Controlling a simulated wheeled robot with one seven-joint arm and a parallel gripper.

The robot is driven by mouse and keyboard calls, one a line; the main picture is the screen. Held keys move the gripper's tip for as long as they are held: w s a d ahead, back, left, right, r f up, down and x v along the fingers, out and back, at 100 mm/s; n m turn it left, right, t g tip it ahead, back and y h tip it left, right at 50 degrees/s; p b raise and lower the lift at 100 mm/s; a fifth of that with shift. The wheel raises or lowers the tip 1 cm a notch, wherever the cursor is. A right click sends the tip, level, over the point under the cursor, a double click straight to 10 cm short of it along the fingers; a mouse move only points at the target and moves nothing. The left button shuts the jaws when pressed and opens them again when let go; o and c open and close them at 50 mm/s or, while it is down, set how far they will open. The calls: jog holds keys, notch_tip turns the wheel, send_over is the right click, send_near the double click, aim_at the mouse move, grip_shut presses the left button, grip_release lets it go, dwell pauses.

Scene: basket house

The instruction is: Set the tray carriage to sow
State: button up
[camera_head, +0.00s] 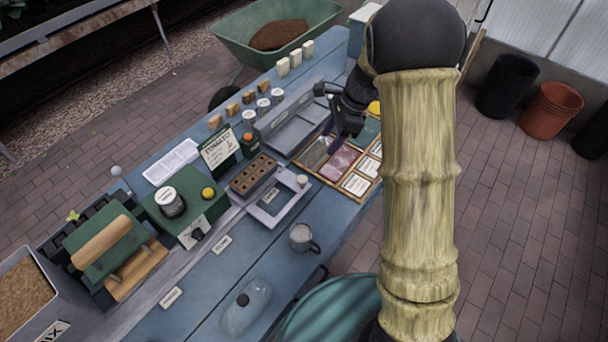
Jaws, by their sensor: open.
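A brown seed tray (266,163) with several round holes sits at the middle of the blue bench. It appears to rest on the tray carriage, a pale grey frame (286,211) on a rail. Small white labels lie along the rail's near side, one at the middle (221,244) and one lower left (172,297); their lettering is too small to read surely. My gripper (334,146) is dark, open and empty, above or beside the wooden box of seed packets, right of the tray and apart from it. My arm hides part of the bench's right end.
The wooden packet box (338,187) lies near my gripper. A green station (196,228) with a yellow button and a green press (104,252) with a wooden handle stand left.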

aim_at(302, 179)
jog(key=shift+w+a, duration=0.15)
jog(key=shift+w, duration=0.05)
jog(key=p+x, duration=0.1)
jog(key=x, duration=1.6)
jog(key=shift+a+f, duration=0.1)
jog(key=shift+f, duration=0.15)
jog(key=shift+c, duration=0.2)
grip_shut()
